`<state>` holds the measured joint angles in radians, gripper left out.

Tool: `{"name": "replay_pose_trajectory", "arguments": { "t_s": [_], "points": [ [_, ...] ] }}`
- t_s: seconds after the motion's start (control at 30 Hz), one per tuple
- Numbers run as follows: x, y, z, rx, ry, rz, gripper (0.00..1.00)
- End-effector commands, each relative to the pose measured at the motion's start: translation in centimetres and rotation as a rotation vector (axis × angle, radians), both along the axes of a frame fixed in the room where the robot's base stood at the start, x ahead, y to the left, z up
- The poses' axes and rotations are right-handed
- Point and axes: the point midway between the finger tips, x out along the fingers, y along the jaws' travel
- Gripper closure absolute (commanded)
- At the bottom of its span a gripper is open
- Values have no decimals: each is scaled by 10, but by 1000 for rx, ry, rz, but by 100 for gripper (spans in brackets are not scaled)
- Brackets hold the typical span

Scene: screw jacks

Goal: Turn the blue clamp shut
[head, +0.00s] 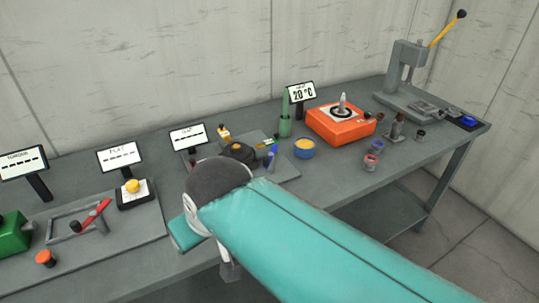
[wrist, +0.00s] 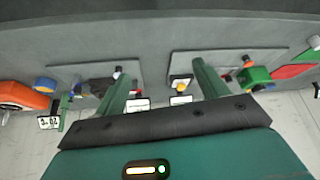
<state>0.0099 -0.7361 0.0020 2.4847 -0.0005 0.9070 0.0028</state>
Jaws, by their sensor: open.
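A small blue part (head: 271,158), which looks like the blue clamp, stands on the plate beside the sign marked GAP (head: 188,137) in the head view. Its lower side is close behind my arm's outline, and its shape is too small to read. A blue part also shows on the left plate in the wrist view (wrist: 84,87), next to dark parts. My gripper (wrist: 161,72) is open and empty, its two green fingers wide apart over the bench. It is apart from the blue part, which lies left of the left finger.
An orange box (head: 341,124), a blue bowl with yellow contents (head: 304,148) and a green holder (head: 285,127) stand right of that plate. A lever press (head: 405,85) is at the far right. A red-handled fixture (head: 90,215) and yellow button (head: 132,186) are left.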

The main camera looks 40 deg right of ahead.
Motion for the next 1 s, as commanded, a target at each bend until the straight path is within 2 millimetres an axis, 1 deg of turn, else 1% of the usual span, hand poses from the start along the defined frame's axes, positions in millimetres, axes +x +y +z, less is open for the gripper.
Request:
{"name": "replay_pose_trajectory", "arguments": {
  "t_s": [0.03,0.13,0.27,0.47,0.6,0.67,0.77,0.8,0.87,0.9,0.97,1.0],
  "points": [
    [5,-3,3,-1,11,-15,37],
    [21,-15,14,-3,41,-63,57],
    [49,-38,31,-1,97,-152,57],
    [94,-83,50,13,185,-287,57],
    [122,-121,55,33,246,-381,57],
    [134,-139,56,44,270,-421,57],
    [151,-172,55,65,311,-488,57],
    [156,-185,53,76,328,-514,57],
    [165,-206,50,92,352,-553,57],
    [169,-221,48,104,367,-580,57],
    [175,-243,43,122,388,-621,57],
    [178,-258,40,135,404,-646,57]
  ]
}}
